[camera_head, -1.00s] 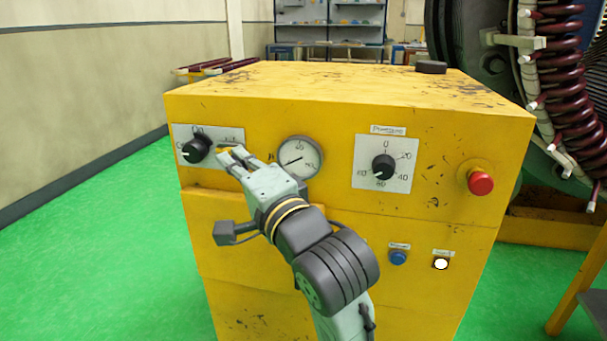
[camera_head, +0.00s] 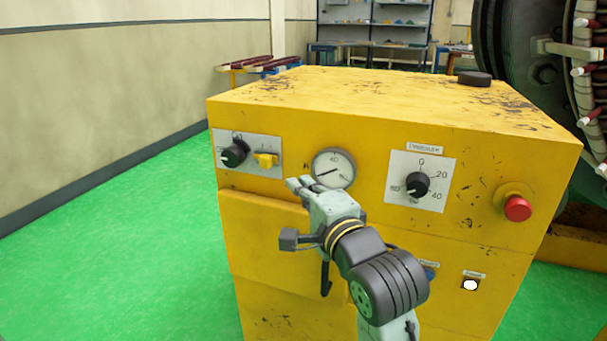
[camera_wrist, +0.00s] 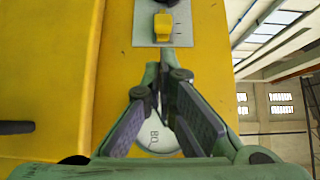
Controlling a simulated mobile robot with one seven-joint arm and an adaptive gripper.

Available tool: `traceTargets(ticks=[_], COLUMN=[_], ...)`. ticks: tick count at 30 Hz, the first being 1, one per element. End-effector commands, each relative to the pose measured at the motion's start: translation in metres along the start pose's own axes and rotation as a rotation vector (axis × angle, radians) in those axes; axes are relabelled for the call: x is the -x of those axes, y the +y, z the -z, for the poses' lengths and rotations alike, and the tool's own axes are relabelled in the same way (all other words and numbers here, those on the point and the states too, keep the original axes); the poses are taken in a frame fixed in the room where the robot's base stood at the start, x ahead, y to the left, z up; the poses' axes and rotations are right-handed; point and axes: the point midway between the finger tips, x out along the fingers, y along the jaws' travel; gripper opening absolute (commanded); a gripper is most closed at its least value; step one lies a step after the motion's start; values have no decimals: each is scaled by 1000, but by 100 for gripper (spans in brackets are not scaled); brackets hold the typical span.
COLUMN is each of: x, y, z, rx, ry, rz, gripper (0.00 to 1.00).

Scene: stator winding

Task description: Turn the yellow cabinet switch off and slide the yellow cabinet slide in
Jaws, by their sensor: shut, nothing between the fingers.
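A small yellow slide tab (camera_head: 265,159) sits on a grey plate at the upper left of the cabinet front (camera_head: 290,115); it also shows at the top of the wrist view (camera_wrist: 163,24). A black rotary switch (camera_head: 234,154) is left of it on the same plate, its white mark toward the lower left. In the wrist view, my fingers (camera_wrist: 162,78) point toward the plate.
A round gauge (camera_head: 334,169) is close to my gripper, a pressure knob (camera_head: 417,184) and red button (camera_head: 517,208) farther right. A white button (camera_head: 470,285) is lower. My arm partly covers a blue button (camera_head: 430,272). A front panel edge (camera_head: 265,200) runs under the plate.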

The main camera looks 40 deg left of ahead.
Motion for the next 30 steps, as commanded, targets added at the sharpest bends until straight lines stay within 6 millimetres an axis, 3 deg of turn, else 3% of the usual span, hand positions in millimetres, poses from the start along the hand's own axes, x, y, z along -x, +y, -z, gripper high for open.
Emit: traceTargets(ticks=[1,6,12,30], x=[-4,-40,-68,-83], y=[-7,0,0,-2], z=[-1,-1,-1,-5], rx=[-6,0,0,-1], ry=[-2,-2,-1,-3], rz=[-5,-2,-1,0], gripper=[0,0,0,0])
